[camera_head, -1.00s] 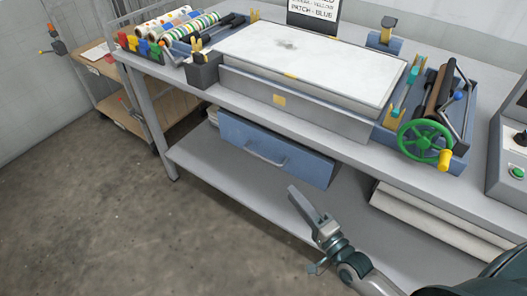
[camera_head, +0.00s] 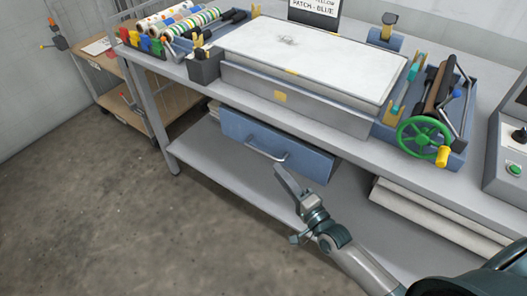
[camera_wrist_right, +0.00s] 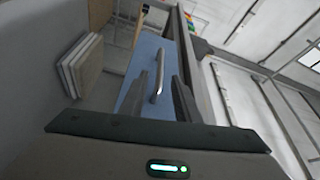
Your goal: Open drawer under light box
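The drawer (camera_head: 300,153) is a blue box front with a curved silver handle (camera_head: 262,153). It hangs under the light box (camera_head: 305,65), a white-topped grey unit on the bench, and looks shut or nearly so. My right gripper (camera_head: 280,172) is just in front of the handle's right end. In the right wrist view the gripper (camera_wrist_right: 160,84) has its two dark fingers apart, with the handle (camera_wrist_right: 158,75) showing in the space between them. The blue drawer front (camera_wrist_right: 146,52) lies beyond. I cannot tell whether a finger touches the handle. My left gripper is out of view.
A grey lower shelf (camera_head: 205,158) runs below the drawer, with white slabs (camera_head: 435,215) at its right. A green handwheel (camera_head: 425,137) and control box (camera_head: 510,150) sit on the right of the bench. The floor (camera_head: 90,210) at left is clear.

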